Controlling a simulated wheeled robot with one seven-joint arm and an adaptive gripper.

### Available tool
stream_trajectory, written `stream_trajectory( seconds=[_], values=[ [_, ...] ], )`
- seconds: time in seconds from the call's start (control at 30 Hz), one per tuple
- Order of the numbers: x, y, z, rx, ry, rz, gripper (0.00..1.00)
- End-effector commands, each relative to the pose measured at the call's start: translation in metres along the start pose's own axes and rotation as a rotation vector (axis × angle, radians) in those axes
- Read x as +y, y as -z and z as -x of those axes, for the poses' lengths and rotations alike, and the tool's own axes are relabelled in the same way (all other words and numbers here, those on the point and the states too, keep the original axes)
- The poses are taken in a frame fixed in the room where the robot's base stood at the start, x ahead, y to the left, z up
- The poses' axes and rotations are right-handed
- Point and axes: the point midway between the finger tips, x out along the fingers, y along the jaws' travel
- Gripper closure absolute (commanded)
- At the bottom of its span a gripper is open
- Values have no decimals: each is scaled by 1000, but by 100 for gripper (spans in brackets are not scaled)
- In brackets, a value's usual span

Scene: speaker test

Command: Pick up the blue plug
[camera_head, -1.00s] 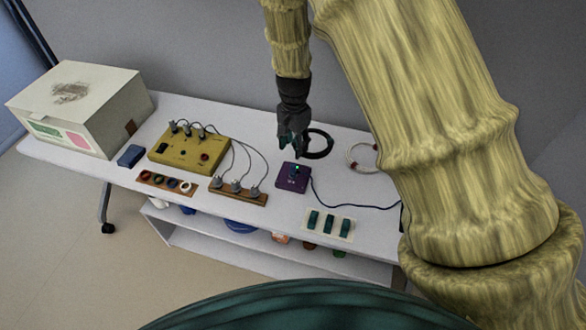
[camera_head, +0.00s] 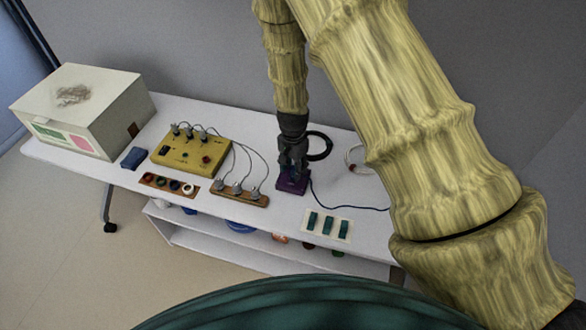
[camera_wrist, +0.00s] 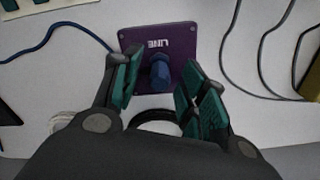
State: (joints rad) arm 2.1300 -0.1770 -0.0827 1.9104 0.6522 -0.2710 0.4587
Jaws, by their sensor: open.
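A gap shows between each pad and the plug. In the head view my gripper (camera_head: 292,172) is over the purple plate (camera_head: 291,186) on the table and hides the plug there. A blue cable (camera_wrist: 62,28) runs near the plate's left side in the wrist view.
A yellow box with grey plugs (camera_head: 190,152) and a brown strip with more plugs (camera_head: 238,193) are left of my gripper. A black coil (camera_head: 320,146) lies behind it. A panel of green switches (camera_head: 328,224) is front right. A large box (camera_head: 84,110) stands at far left.

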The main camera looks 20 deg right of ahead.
Motion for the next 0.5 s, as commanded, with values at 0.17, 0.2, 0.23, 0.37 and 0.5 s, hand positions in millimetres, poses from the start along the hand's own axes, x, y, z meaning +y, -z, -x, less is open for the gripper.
stream_trajectory(
  seconds=[0.17, 0.2, 0.23, 0.37, 0.5],
  values=[
    [0, 0, -11, -2, -1, 0, 58],
    [0, 0, -12, -1, -1, 0, 58],
    [0, 0, -13, -1, 0, -1, 58],
    [0, 0, -13, -1, 0, 0, 58],
    [0, 0, -13, -1, 0, 0, 65]
  ],
)
